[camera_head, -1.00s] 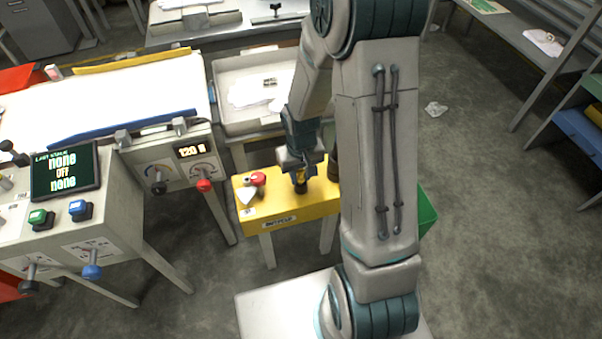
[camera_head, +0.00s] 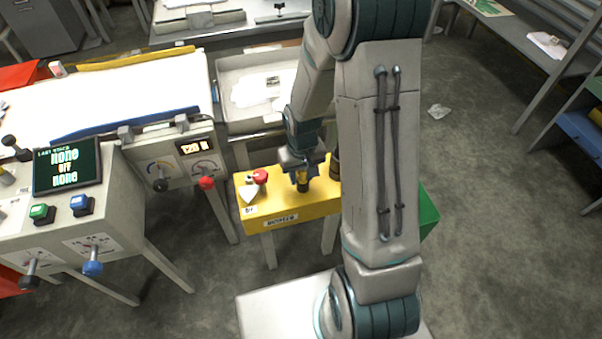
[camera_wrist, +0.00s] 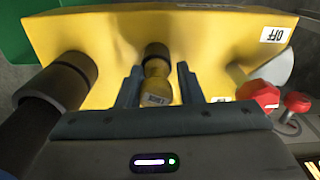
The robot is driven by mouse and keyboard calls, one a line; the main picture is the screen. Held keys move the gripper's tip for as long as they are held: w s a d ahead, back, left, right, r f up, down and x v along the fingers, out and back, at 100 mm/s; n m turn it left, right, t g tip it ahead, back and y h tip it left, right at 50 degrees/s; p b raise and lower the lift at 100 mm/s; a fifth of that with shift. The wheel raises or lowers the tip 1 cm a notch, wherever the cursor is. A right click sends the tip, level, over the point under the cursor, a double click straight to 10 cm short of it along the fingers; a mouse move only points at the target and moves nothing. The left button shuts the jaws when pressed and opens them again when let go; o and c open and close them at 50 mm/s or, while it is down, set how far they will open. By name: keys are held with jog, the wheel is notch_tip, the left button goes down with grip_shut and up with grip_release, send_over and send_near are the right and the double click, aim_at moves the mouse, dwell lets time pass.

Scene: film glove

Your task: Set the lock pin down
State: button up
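A yellow box-like stand (camera_head: 282,207) stands below my gripper, with printed labels on it. My gripper (camera_head: 301,172) points down at its top. In the wrist view my gripper (camera_wrist: 160,82) has its two dark fingers close on either side of a small yellow-brass piece (camera_wrist: 157,90) with a pale tag, which I take to be the lock pin. Its dark far end (camera_wrist: 156,51) points at the stand's surface. In the head view this dark end (camera_head: 303,187) is low over the stand; I cannot tell whether it touches.
A thick dark post (camera_wrist: 66,80) rises close beside my gripper. A console with a red-knobbed lever (camera_head: 206,183) stands left. A green bin (camera_head: 428,213) is at the right.

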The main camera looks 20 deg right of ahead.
jog(key=shift+s+d+f, duration=0.25)
jog(key=shift+d+f, duration=0.05)
jog(key=shift+d, duration=0.05)
jog(key=shift+r+p, duration=0.3)
jog(key=shift+p, duration=0.1)
notch_tip(320, 180, up, 13)
jog(key=p, duration=0.3)
jog(key=s+r+t, duration=0.1)
jog(key=s+r, duration=1)
jog(key=s, duration=0.2)
jog(key=shift+s+a+r+m+t, duration=0.15)
jog(key=shift+s+a+m+t, duration=0.1)
jog(key=shift+m+t, duration=0.15)
jog(key=shift+w, duration=0.1)
